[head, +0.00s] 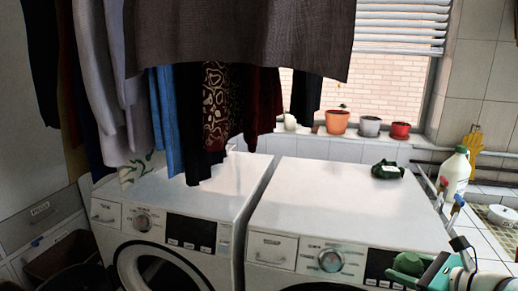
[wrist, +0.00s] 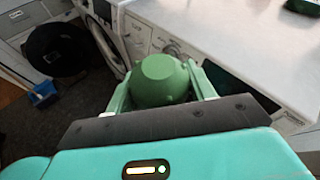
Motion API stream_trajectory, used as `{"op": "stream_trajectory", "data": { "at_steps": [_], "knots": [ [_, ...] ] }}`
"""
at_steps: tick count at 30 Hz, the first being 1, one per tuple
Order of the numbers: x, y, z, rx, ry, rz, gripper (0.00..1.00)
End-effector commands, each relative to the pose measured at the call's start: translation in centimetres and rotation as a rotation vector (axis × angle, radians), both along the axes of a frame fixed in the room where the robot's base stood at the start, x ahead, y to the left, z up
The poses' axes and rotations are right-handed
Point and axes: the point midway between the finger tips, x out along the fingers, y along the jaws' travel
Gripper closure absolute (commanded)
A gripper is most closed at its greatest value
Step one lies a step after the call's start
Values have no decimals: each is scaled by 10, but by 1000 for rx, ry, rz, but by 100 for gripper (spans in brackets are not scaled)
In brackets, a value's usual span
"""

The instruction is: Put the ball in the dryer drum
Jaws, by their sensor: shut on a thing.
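A green ball (wrist: 160,82) with small bumps sits between the two fingers of my gripper (wrist: 160,95) in the wrist view. The fingers are shut on it. In the head view the ball (head: 408,263) and my gripper (head: 415,272) are at the lower right, in front of the right machine's panel. Two white front-loading machines stand side by side. The left machine (head: 195,195) shows part of its round door (head: 128,265). The right machine (head: 340,205) shows only the top of its door. I cannot tell from the labels which is the dryer, and neither drum interior shows clearly.
Clothes (head: 240,40) hang over the left machine. A dark green item (head: 387,170) lies on the right machine's top. A white bottle (head: 456,172) stands on the tiled counter at right. In the wrist view a dark round basket (wrist: 57,50) and a blue object (wrist: 43,92) are on the floor.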

Motion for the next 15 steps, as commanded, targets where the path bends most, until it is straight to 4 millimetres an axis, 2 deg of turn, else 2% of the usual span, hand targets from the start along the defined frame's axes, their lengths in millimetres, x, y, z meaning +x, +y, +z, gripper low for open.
{"op": "stream_trajectory", "data": {
  "at_steps": [8,15],
  "knots": [
    [47,33,-64,14,-8,126,69],
    [81,80,-136,14,-7,243,69]
  ]
}}
